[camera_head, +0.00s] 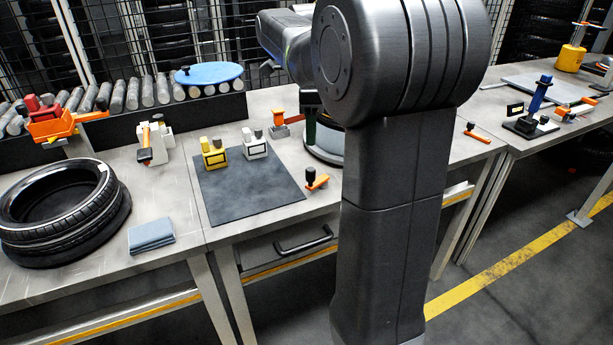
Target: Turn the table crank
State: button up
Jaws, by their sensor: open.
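Two small orange crank-like handles with black knobs show. One handle (316,180) sits at the front edge of the middle table, by the dark mat. The other handle (477,132) is at the front edge farther right. I cannot tell for sure which is the table crank. My arm fills the centre and reaches back over the table. What shows of my gripper (268,68) is a small dark end beyond the arm, open, above the table's rear and apart from both handles. Most of it is hidden.
A tyre (62,205) lies on the left table beside a folded grey cloth (151,235). Yellow (214,153) and white (255,144) blocks stand on the mat (250,187). A roller conveyor (133,92) with a blue disc (208,73) runs behind. A blue-posted device (540,95) stands right.

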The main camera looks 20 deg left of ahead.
aim_at(311, 169)
notch_tip(311, 169, down, 12)
jog(key=b, duration=0.2)
jog(key=shift+f+b, duration=0.15)
jog(key=shift+b, duration=0.25)
grip_shut()
